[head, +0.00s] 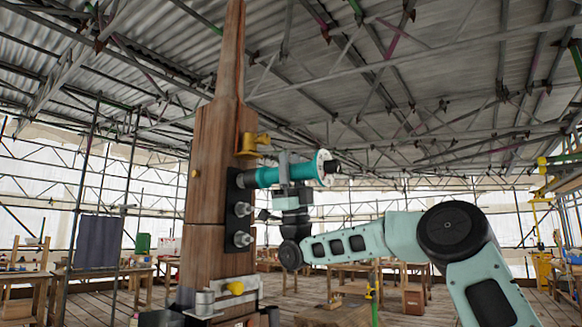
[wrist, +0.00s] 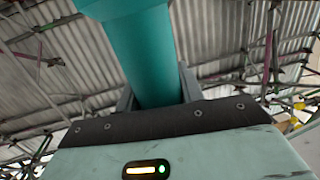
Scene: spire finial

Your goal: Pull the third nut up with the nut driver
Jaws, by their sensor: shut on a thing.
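The teal nut driver (head: 264,177) lies about level across my gripper (head: 289,172), which is shut on its body. Its dark socket end points left at the top of the black plate (head: 232,202) on the wooden spire. The socket covers the top nut position, so that nut is hidden and I cannot tell how fully it is seated. Two silvery nuts on studs show below, the middle one (head: 243,208) and the lower one (head: 242,239). In the wrist view the teal driver body (wrist: 150,60) rises between my two fingers.
The wooden spire (head: 207,150) stands upright. A brass-coloured fitting (head: 253,144) juts out just above the driver. A metal bracket with a yellow knob (head: 235,288) is low on the spire. Workbenches and scaffolding stand farther back. The air right of the driver looks clear.

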